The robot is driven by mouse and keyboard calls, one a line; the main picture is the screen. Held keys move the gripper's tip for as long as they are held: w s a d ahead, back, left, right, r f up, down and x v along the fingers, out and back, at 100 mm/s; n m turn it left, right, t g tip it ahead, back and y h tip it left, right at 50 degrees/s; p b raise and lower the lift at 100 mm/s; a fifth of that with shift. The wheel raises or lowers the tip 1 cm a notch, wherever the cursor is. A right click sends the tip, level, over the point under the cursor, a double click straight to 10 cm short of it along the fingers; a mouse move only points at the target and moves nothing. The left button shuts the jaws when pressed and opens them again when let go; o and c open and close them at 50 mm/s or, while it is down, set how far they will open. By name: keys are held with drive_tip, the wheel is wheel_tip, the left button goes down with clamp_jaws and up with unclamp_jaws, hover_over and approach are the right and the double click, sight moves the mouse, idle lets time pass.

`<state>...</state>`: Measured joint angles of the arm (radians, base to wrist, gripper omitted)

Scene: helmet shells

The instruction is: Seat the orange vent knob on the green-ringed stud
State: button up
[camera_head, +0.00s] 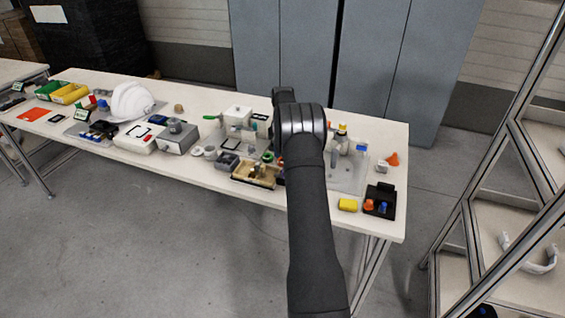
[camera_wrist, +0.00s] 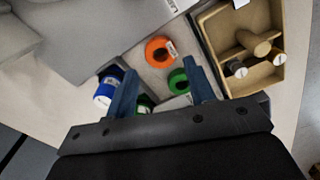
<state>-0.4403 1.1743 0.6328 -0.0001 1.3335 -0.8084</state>
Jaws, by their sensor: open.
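In the wrist view, my gripper (camera_wrist: 159,66) is open, with two blue fingers spread apart. An orange ring-shaped piece (camera_wrist: 160,50) with a tag lies just beyond the gap between the fingertips. A green ring (camera_wrist: 178,80) with a dark middle shows beside the right finger, partly hidden. Another green piece (camera_wrist: 144,105) shows low between the fingers. I cannot tell which green piece is the stud's ring, or whether the orange piece is the knob. In the head view, my arm hides the gripper. An orange piece (camera_head: 369,204) stands in a black holder at the right.
A blue cylinder with a white label (camera_wrist: 104,92) is close outside the left finger. A tan tray (camera_wrist: 292,85) with several round-ended pieces is at the right.

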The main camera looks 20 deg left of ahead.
sight(334, 160)
wheel_tip(334, 160, down, 5)
drive_tip(key=shift+s+d+r, duration=0.15)
drive_tip(key=c, duration=0.7)
drive_tip(key=shift+r, duration=0.1)
drive_tip(key=shift+r, duration=0.55)
drive_tip(key=r, duration=0.1)
drive_tip(key=d+r, duration=0.1)
drive_tip(key=r, duration=0.1)
drive_tip(key=shift+r, duration=0.3)
drive_tip(key=w+d+r, duration=0.2)
drive_tip(key=d+r, duration=0.1)
drive_tip(key=d, duration=0.3)
drive_tip(key=w+d+r, duration=0.1)
drive_tip(key=d+r, duration=0.2)
drive_tip(key=d, duration=0.4)
drive_tip(key=shift+n, duration=0.3)
wheel_tip(334, 160, down, 9)
